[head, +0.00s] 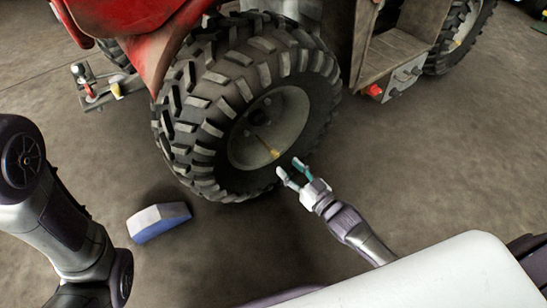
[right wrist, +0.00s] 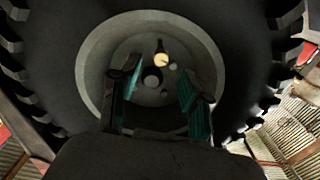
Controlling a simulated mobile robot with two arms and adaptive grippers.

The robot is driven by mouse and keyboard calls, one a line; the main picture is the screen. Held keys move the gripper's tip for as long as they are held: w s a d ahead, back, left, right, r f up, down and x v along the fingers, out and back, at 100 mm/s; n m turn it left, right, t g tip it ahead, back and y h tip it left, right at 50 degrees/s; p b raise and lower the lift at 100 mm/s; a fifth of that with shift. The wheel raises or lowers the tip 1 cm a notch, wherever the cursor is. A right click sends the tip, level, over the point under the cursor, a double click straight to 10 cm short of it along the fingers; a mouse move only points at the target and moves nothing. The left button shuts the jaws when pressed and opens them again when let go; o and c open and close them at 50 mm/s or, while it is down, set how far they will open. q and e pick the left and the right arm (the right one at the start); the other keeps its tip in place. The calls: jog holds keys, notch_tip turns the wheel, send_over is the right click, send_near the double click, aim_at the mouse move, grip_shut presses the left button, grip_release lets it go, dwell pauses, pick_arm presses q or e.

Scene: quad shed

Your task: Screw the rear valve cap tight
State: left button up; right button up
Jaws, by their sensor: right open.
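The rear wheel's knobbly tyre (head: 190,130) fills the middle of the head view. In its pale rim (head: 270,118) a small yellowish valve stem (head: 274,153) shows low down. In the right wrist view a dark stem with a pale yellow end (right wrist: 173,66) shows above the round hub; I cannot tell whether a cap is on it. My right gripper (head: 289,168) is open, in front of the lower right of the rim. In the right wrist view its teal-padded fingers (right wrist: 158,88) stand apart with nothing between them, pointing at the wheel. My left gripper is out of view.
A blue and white block (head: 160,221) lies on the concrete floor left of the wheel. The red quad body (head: 130,20) overhangs the tyre.

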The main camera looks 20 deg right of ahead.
aim_at(276, 155)
jog(key=shift+b+x, duration=1.95)
jog(key=shift+x, duration=2.1)
jog(key=shift+a, duration=0.1)
jog(key=shift+c, duration=0.2)
grip_shut()
